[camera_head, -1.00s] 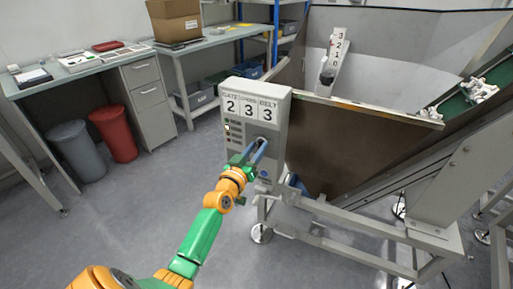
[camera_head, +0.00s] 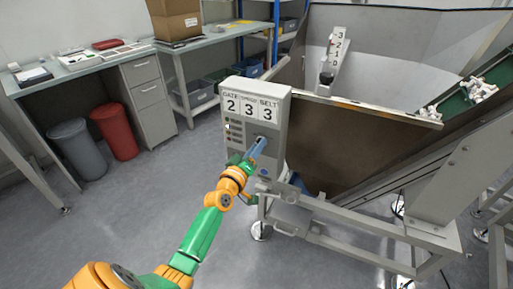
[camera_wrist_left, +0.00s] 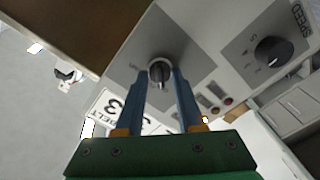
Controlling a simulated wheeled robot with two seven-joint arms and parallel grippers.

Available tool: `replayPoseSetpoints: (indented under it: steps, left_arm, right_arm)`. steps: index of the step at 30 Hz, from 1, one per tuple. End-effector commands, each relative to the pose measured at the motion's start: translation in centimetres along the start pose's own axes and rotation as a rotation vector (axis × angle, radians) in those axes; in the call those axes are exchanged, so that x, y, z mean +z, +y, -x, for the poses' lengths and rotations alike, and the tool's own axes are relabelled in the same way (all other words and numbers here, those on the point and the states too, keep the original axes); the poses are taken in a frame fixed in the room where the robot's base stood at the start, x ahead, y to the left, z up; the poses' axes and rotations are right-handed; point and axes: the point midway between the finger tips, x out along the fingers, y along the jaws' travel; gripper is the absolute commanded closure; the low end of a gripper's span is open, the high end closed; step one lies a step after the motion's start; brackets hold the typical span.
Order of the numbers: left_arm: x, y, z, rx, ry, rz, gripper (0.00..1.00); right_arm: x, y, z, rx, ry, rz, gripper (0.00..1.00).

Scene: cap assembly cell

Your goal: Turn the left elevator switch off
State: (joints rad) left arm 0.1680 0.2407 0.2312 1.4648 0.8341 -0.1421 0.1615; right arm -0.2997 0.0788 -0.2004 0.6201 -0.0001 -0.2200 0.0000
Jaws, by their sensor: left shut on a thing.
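A grey control box (camera_head: 280,133) stands at the middle of the head view, with GATE 2, SPEED 3 and BELT 3 labels on its face. My left gripper (camera_head: 260,141) reaches its front panel. In the left wrist view a round dark switch knob (camera_wrist_left: 160,70) with a light bar sits between the blue fingertips of my left gripper (camera_wrist_left: 161,76), which is shut on it. The fingers mostly hide this knob in the head view. A black SPEED dial (camera_wrist_left: 273,53) is on the same panel, apart from the fingers. My right gripper is not in view.
The large hopper (camera_head: 345,140) and its metal frame (camera_head: 350,232) are right of the box. A conveyor (camera_head: 455,103) with white parts is at far right. Work tables (camera_head: 85,62), a red bin (camera_head: 113,132) and a grey bin (camera_head: 77,152) stand at left.

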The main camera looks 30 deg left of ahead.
Motion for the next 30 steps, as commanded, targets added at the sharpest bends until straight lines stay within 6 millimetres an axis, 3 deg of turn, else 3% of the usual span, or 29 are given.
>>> replayPoseSetpoints:
  steps: [11,12,14,15,24,30]
  left_arm:
    - [0.0,0.0,0.0,0.000,0.001,0.005,1.00]
    - [0.0,0.0,0.0,0.000,0.001,0.005,0.52]
    - [0.0,0.0,0.0,0.000,0.000,0.004,0.36]
    - [0.0,0.0,0.0,0.000,0.000,0.004,0.33]
    - [0.0,0.0,0.3,0.000,-0.001,0.003,0.33]
    - [0.0,0.0,3.9,-0.002,-0.002,0.002,0.33]
  right_arm:
    - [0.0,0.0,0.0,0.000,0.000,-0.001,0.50]
    - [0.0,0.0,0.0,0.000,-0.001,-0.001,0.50]
    - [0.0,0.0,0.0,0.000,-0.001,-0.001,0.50]
    - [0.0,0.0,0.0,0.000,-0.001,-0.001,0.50]
    - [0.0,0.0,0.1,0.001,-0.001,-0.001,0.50]
    - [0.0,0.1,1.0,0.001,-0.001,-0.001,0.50]
